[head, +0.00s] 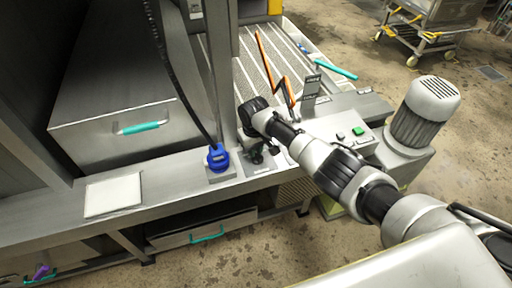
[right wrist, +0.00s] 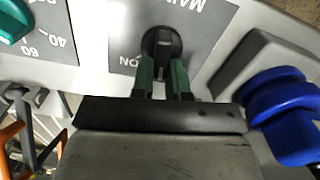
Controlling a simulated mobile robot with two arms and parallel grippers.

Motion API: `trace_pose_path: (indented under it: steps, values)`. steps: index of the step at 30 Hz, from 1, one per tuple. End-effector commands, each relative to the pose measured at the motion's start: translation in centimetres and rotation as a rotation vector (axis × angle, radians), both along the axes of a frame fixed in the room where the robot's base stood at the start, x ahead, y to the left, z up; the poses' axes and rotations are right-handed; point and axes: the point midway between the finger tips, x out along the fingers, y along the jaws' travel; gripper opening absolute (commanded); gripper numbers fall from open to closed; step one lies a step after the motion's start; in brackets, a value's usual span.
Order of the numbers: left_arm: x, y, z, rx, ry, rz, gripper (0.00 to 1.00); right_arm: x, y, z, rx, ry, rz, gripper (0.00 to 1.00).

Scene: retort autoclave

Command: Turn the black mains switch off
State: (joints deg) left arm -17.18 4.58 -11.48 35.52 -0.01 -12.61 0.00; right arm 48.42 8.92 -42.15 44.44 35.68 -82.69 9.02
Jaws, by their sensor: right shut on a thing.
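The black mains switch (right wrist: 161,44) is a round rotary knob on a grey label plate, seen in the right wrist view. Part of the word "MAIN" and the word "ON" show beside it. My right gripper (right wrist: 163,72) has its two green fingers shut on the knob, one on each side. In the head view my right gripper (head: 259,152) is low over the ledge, and my wrist and fingers hide most of the switch. My left gripper is not in view.
A blue plug (head: 217,157) with a black cable stands close beside the switch, also in the right wrist view (right wrist: 288,112). A teal dial (right wrist: 12,22) is on the other side. A green button (head: 358,131) sits farther right. A white plate (head: 113,195) lies left.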

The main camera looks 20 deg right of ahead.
Motion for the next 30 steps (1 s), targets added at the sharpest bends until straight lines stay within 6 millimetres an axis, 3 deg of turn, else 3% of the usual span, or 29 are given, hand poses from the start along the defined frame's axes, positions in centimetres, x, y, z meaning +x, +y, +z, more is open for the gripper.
trace_pose_path:
  steps: [15, 30]
  values:
    - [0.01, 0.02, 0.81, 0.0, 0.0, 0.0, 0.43, -0.27, 0.73, 0.13, 0.001, -0.003, 0.442, 0.0]
    - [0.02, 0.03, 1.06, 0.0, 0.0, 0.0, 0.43, -0.45, 0.98, 0.11, 0.0, -0.003, 0.622, 0.0]
